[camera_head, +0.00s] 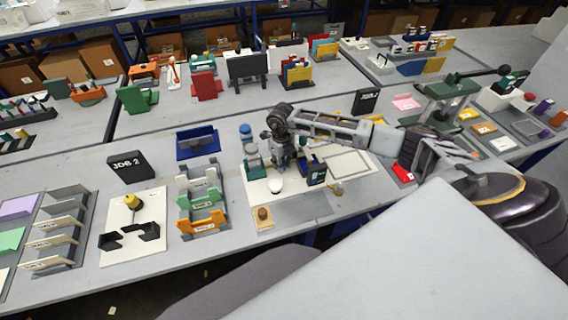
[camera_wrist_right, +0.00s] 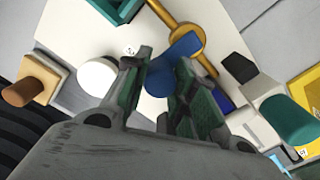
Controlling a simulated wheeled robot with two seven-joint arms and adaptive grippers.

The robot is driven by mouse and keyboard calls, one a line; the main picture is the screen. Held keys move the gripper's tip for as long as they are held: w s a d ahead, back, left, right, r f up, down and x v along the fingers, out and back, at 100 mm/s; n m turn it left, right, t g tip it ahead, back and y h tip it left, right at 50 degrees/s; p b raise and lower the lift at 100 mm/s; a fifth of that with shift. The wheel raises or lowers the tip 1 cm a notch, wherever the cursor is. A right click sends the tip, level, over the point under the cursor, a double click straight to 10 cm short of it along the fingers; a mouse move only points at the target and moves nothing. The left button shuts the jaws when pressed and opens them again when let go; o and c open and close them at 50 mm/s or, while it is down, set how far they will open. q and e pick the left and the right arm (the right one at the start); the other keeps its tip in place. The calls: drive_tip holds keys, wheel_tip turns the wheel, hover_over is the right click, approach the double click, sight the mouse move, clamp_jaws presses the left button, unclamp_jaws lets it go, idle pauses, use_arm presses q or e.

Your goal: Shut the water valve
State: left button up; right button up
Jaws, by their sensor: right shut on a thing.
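The water valve shows in the right wrist view as a blue lever handle (camera_wrist_right: 178,60) beside a brass pipe with a round brass fitting (camera_wrist_right: 187,38). My right gripper (camera_wrist_right: 163,78) is shut on the blue handle, with one finger on each side of it. In the head view my right gripper (camera_head: 284,163) points down at the pale board in the middle of the near table. There the gripper hides the valve handle. My left gripper is not in view.
Close around the gripper are a white round knob (camera_head: 275,186), a brown knob (camera_head: 263,213), a teal block (camera_head: 251,157), a blue cylinder (camera_head: 246,132) and a dark blue device (camera_head: 316,172). Coloured trays (camera_head: 203,200) stand to the left. Grey table shows around the board.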

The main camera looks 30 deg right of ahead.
drive_tip(key=m, duration=0.1)
drive_tip(key=a+m, duration=0.1)
drive_tip(key=w+m+b, duration=0.1)
drive_tip(key=m, duration=0.1)
drive_tip(key=shift+a, duration=0.25)
drive_tip(key=shift+w+a+r+m+b, duration=0.1)
drive_tip(key=shift+w+a+m+b, duration=0.15)
drive_tip(key=shift+m, duration=0.7)
drive_tip(key=shift+w+a+r+m+b, duration=0.15)
drive_tip(key=shift+w+m, duration=0.2)
drive_tip(key=shift+m, duration=0.6)
drive_tip(key=o, duration=0.9)
drive_tip(key=shift+f, duration=0.1)
drive_tip(key=shift+o, duration=0.8)
drive_tip(key=shift+s+f, duration=0.1)
wheel_tip(320, 180, up, 8)
